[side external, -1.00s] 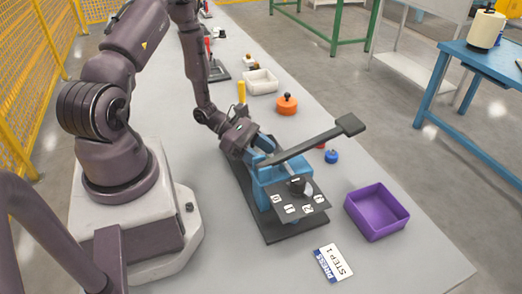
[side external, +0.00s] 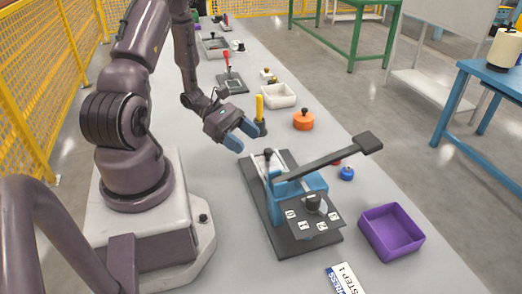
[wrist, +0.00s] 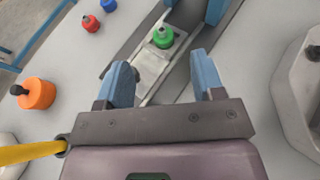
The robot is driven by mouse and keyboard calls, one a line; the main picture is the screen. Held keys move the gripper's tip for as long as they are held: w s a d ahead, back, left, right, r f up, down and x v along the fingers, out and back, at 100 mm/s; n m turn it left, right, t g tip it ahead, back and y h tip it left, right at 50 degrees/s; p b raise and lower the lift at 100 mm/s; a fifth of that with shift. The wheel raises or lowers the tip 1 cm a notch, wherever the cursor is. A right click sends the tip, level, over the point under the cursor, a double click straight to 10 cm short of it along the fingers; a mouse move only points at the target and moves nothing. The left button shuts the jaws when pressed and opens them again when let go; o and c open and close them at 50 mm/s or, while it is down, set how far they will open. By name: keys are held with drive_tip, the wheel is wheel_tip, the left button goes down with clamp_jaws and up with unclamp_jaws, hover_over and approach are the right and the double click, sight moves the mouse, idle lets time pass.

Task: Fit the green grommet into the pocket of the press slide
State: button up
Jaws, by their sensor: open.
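The green grommet (wrist: 163,37), with a small dark knob on top, stands upright on the pale press slide (wrist: 152,62) in the wrist view. I cannot tell whether it sits fully down in the pocket. The slide (side external: 268,165) also shows behind the blue press (side external: 300,185) in the side view; the grommet's green body cannot be made out there. My gripper (wrist: 162,80) has its blue fingers spread with nothing between them. In the side view my gripper (side external: 245,136) is raised behind the press, clear of the slide.
The press's long dark lever (side external: 330,157) reaches right. A purple bin (side external: 391,232) stands right of the press. An orange part (side external: 303,120), a yellow-handled tool (side external: 260,112), a white tray (side external: 278,96) and a blue part (side external: 347,173) stand nearby. A STEP 1 card (side external: 345,280) lies in front.

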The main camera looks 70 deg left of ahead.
drive_tip(key=s+d+r+m+g+y, duration=0.1)
drive_tip(key=d+r+m+y, duration=0.4)
drive_tip(key=r+m, duration=0.8)
drive_tip(key=s+d+r+m+g+y, duration=0.2)
drive_tip(key=d+r+m+y, duration=0.3)
drive_tip(key=d+r+m, duration=0.6)
wheel_tip(320, 180, up, 2)
drive_tip(key=shift+s+r+m, duration=0.1)
drive_tip(key=shift+s+m, duration=0.25)
drive_tip(key=shift+m, duration=0.65)
